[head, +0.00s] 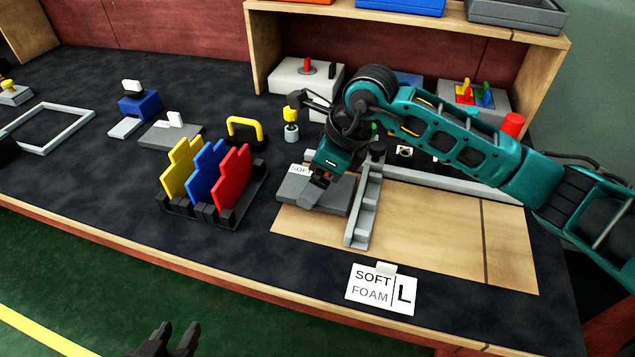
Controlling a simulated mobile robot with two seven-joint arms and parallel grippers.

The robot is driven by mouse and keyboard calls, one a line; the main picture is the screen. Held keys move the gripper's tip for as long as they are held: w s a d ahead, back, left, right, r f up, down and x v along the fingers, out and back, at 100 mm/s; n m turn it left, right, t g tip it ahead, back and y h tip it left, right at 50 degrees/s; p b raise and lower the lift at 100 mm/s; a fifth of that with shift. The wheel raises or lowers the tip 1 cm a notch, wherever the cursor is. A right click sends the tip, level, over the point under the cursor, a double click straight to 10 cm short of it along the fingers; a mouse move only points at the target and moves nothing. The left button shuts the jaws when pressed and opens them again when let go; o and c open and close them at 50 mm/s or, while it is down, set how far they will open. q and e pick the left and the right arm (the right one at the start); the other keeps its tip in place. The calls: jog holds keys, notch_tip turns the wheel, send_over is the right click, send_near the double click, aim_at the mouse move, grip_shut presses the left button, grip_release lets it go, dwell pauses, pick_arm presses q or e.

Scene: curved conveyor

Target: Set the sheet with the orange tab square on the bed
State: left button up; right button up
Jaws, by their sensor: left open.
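A flat tan panel (430,225) with a dark seam lies on the right of the bench; I cannot tell whether it is the bed. A grey rail (362,212) stands along its left part. A dark grey slab (297,190) with a partly hidden white label lies left of the rail. My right gripper (318,196), on the teal arm, is low over the slab; its fingers blend with it. A small orange patch shows there, but I cannot tell whether it is a tab. My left gripper (177,342) is open and empty at the bottom edge, in front of the bench.
A white card (381,288) reads "SOFT FOAM L" near the front edge. A black rack (205,213) holds yellow, blue and red plates. A wooden shelf (420,22) stands behind, with several fixtures under it.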

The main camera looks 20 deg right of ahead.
jog(key=shift+f, duration=0.85)
jog(key=shift+f, duration=0.1)
jog(key=o, duration=0.7)
jog(key=shift+r, duration=0.35)
jog(key=shift+p+v, duration=0.9)
jog(key=shift+v, duration=4.9)
jog(key=shift+s+d+f, duration=0.1)
